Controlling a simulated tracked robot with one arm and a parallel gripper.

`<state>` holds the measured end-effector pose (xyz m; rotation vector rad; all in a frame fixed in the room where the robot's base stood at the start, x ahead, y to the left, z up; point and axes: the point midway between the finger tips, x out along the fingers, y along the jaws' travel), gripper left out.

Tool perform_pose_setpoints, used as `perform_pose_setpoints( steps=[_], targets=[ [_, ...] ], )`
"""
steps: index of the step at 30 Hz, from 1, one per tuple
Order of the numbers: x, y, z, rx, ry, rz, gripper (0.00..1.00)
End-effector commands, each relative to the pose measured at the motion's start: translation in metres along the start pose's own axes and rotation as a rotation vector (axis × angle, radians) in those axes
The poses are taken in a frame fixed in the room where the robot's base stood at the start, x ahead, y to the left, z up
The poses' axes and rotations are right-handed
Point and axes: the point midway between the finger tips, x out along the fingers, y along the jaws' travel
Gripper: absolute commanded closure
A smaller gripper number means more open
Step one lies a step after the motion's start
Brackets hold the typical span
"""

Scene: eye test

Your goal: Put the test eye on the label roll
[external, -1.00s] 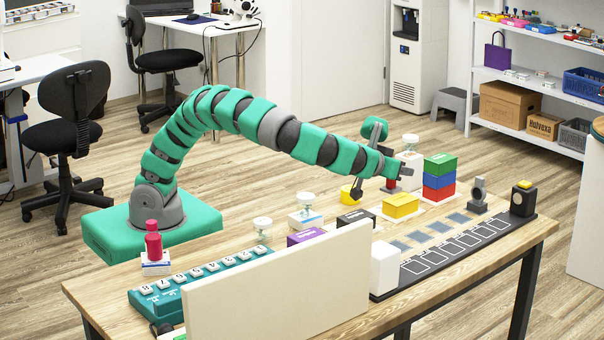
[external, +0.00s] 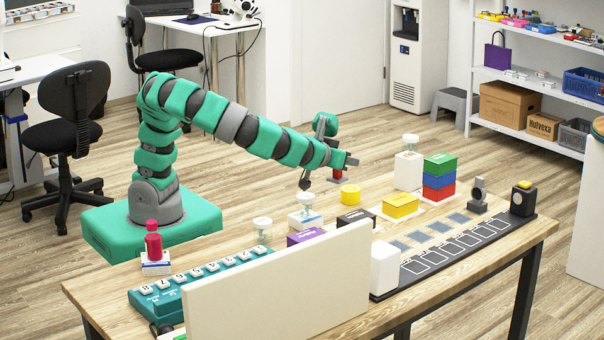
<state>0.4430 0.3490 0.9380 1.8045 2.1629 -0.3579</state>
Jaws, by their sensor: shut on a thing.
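My gripper (external: 330,172) is at the end of the green arm, over the far side of the table. It is shut on a small red and dark thing (external: 337,175), which seems to be the test eye; the fingers hide much of it. A short yellow cylinder (external: 350,195), which looks like the label roll, stands on the table to the right of and lower than the held thing in the picture. The two appear apart, and the exact height between them cannot be told. The top of the yellow cylinder is uncovered.
Clear-topped jars stand on a tall white box (external: 408,172) and a low white box (external: 305,218). Yellow (external: 400,206) and black (external: 356,218) boxes and a green-blue-red stack (external: 438,178) stand nearby. A cream panel (external: 280,290) blocks the front.

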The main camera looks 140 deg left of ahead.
Motion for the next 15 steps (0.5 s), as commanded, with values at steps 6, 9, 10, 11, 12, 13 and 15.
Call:
perform_pose_setpoints(
  steps=[6, 9, 10, 11, 12, 13, 15],
  targets=[
    [0.009, -0.074, -0.015, -0.031, 0.004, -0.074, 0.90],
    [0.014, -0.102, -0.020, -0.042, 0.003, -0.107, 0.90],
    [0.015, -0.108, -0.021, -0.045, 0.002, -0.113, 0.90],
    [0.015, -0.115, -0.022, -0.049, 0.002, -0.120, 0.90],
    [0.017, -0.124, -0.024, -0.053, 0.001, -0.129, 0.90],
    [0.017, -0.130, -0.025, -0.056, 0.001, -0.137, 0.90],
    [0.019, -0.143, -0.028, -0.063, 0.002, -0.150, 0.90]
  ],
)
